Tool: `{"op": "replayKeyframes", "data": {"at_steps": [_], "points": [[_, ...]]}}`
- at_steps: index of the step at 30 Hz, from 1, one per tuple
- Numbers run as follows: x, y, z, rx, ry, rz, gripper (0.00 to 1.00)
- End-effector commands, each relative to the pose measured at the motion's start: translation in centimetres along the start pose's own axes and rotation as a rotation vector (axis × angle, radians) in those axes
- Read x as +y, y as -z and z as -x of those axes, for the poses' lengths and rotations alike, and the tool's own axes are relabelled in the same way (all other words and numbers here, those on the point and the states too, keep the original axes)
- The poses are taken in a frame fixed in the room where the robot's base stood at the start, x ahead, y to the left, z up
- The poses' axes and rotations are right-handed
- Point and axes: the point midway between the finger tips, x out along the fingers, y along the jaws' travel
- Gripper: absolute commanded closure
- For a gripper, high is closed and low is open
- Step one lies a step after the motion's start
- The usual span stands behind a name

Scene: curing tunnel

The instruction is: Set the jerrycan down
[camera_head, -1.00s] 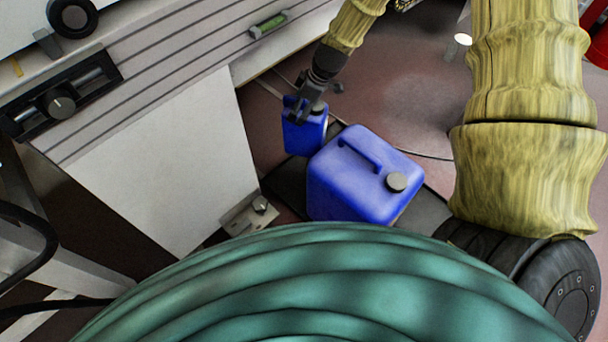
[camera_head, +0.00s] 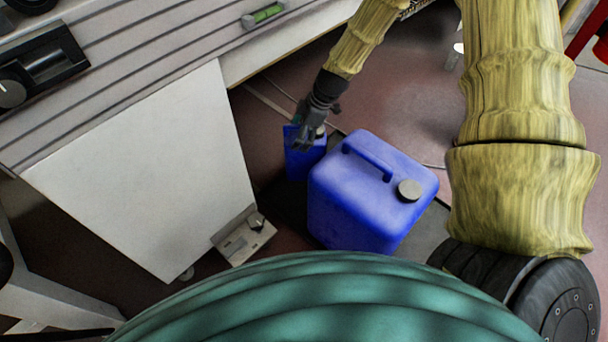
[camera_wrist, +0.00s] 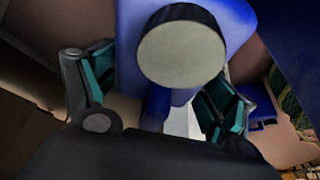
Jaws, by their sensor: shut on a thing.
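A small blue jerrycan (camera_head: 300,163) hangs upright from my gripper (camera_head: 307,138) in the head view, just left of and behind a larger blue jerrycan (camera_head: 362,205). In the wrist view my gripper (camera_wrist: 155,105) is shut on the small jerrycan (camera_wrist: 235,20), with a teal-padded finger on each side of its blue handle. Its round grey cap (camera_wrist: 182,52) faces the camera. The small jerrycan's bottom is partly hidden, so I cannot tell whether it touches the surface below.
The large jerrycan, with a grey cap, stands on a dark mat (camera_head: 428,235). A pale machine panel (camera_head: 150,165) with a bracket (camera_head: 243,238) at its foot is to the left. A red-brown floor (camera_head: 405,85) lies behind.

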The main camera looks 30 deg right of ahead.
Motion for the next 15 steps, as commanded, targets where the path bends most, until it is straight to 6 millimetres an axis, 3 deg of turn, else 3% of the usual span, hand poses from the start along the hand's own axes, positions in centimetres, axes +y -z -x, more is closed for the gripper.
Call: {"op": "replayKeyframes", "data": {"at_steps": [9,15], "points": [[-0.1,-1.8,-4.4,0.000,0.002,-0.001,0.87],[0.0,-2.2,-5.2,0.000,-0.001,-0.001,0.87]]}}
